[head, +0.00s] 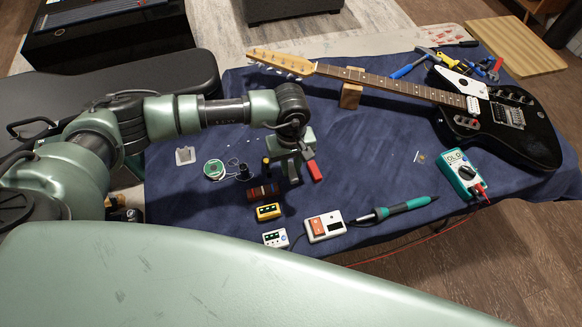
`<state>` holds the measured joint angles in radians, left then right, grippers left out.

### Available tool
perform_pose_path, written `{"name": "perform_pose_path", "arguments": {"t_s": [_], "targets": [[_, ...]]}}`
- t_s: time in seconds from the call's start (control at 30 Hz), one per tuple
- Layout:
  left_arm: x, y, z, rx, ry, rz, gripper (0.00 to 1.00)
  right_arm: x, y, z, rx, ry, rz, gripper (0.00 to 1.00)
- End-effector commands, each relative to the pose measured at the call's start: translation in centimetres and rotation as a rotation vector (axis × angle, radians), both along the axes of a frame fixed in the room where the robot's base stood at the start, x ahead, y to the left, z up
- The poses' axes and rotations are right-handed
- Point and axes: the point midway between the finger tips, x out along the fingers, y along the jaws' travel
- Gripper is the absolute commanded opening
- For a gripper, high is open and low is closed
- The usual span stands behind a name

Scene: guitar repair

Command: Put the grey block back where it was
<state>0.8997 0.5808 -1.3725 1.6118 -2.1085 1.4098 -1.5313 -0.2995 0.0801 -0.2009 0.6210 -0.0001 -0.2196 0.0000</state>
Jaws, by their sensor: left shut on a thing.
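My left gripper (291,172) reaches down over the blue cloth (360,175), left of the middle. It is shut on a dark greyish piece that seems to be the grey block; the fingers and wrist hide most of it. A red piece (314,171) shows just right of the fingers, and I cannot tell whether it touches them. A small light grey piece (185,155) stands apart on the cloth at the left. My right gripper is not in view.
A solder spool (214,169), a yellow box (268,211) and white boxes (325,226) surround the gripper. A green soldering iron (403,207) lies to the right. The guitar (500,120) rests on a wooden block (350,95). The cloth's middle right is mostly clear.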

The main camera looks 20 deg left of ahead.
Motion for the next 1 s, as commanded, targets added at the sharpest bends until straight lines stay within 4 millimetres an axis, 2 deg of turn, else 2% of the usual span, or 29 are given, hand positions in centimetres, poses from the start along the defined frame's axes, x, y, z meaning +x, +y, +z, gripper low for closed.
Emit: {"name": "perform_pose_path", "arguments": {"t_s": [0.17,0.57,0.6,0.67,1.0], "targets": [[0.0,0.0,-2.0,0.0,0.001,0.0,0.0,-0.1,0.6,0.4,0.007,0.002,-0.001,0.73],[0.0,0.0,-2.6,0.0,0.0,0.0,0.0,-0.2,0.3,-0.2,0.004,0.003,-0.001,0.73],[0.0,0.0,-2.5,0.0,0.0,0.0,0.25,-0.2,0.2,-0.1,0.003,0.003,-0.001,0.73],[0.0,0.0,-2.4,0.0,0.0,0.0,0.41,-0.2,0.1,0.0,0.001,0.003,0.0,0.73],[0.0,0.0,-2.2,0.0,0.0,0.0,0.41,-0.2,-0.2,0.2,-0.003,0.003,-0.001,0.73]]}}
